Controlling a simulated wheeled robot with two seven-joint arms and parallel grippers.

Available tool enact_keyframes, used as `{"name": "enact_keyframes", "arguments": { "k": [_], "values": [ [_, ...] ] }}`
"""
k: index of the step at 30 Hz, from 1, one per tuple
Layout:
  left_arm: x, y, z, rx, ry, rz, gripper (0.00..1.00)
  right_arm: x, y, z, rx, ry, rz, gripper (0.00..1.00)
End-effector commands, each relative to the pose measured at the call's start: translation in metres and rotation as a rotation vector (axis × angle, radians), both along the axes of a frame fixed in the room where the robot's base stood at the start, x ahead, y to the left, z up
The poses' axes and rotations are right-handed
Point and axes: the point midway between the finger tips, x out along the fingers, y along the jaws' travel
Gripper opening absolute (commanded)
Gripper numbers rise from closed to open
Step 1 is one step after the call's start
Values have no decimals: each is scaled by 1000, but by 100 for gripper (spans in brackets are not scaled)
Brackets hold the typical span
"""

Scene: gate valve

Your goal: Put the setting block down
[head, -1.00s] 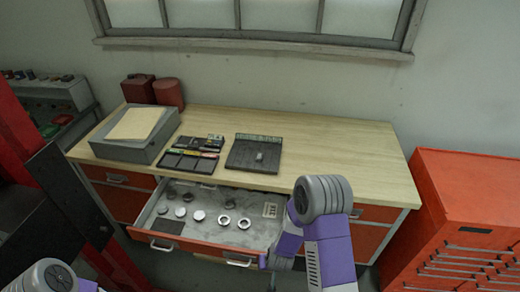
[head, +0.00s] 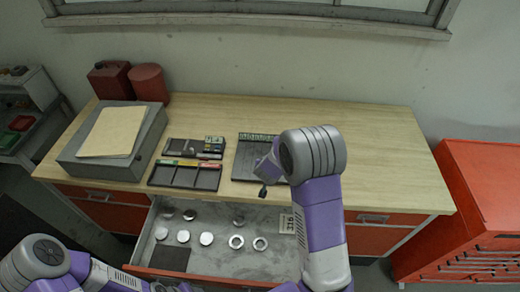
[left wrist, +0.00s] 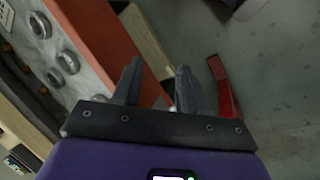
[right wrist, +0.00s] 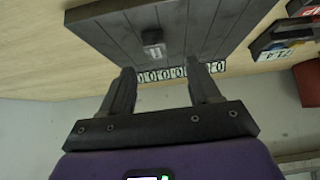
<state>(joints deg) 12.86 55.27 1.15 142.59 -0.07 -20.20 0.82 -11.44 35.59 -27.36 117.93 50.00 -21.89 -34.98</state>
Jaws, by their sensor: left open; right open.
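The setting block, a small dark grey block with a pale marked face (right wrist: 153,42), rests on a dark grooved board (right wrist: 110,30) in the right wrist view. The same board (head: 250,152) lies on the bench in the head view, where my right arm hides the block. My right gripper (right wrist: 162,72) is open and empty, its fingertips pointing toward the block, which lies apart from them. My left gripper (left wrist: 159,68) is open and empty, beside the orange drawer front.
An open drawer (head: 215,262) below the bench holds several metal rings and discs. A dark tray with coloured labels (head: 185,176) and a grey box with a folder (head: 150,150) stand left. A red cabinet (head: 480,210) stands right. The bench's right side is clear.

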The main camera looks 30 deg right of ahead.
Motion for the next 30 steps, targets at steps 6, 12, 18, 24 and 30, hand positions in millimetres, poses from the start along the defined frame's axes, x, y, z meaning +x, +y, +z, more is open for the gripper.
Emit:
{"name": "enact_keyframes", "arguments": {
  "k": [6,12,18,24,30],
  "values": [
    [-2,0,-4,-1,4,0,43,10,-8,-16,0,2,-2,62],
    [-1,0,-7,0,3,0,43,25,-19,-34,1,2,-3,62],
    [-1,0,-8,0,2,0,43,40,-28,-52,1,1,-2,62],
    [-1,0,-8,0,2,0,43,43,-29,-55,2,0,0,62],
    [-1,0,-8,0,2,0,43,43,-29,-55,2,0,0,46]
  ]
}}
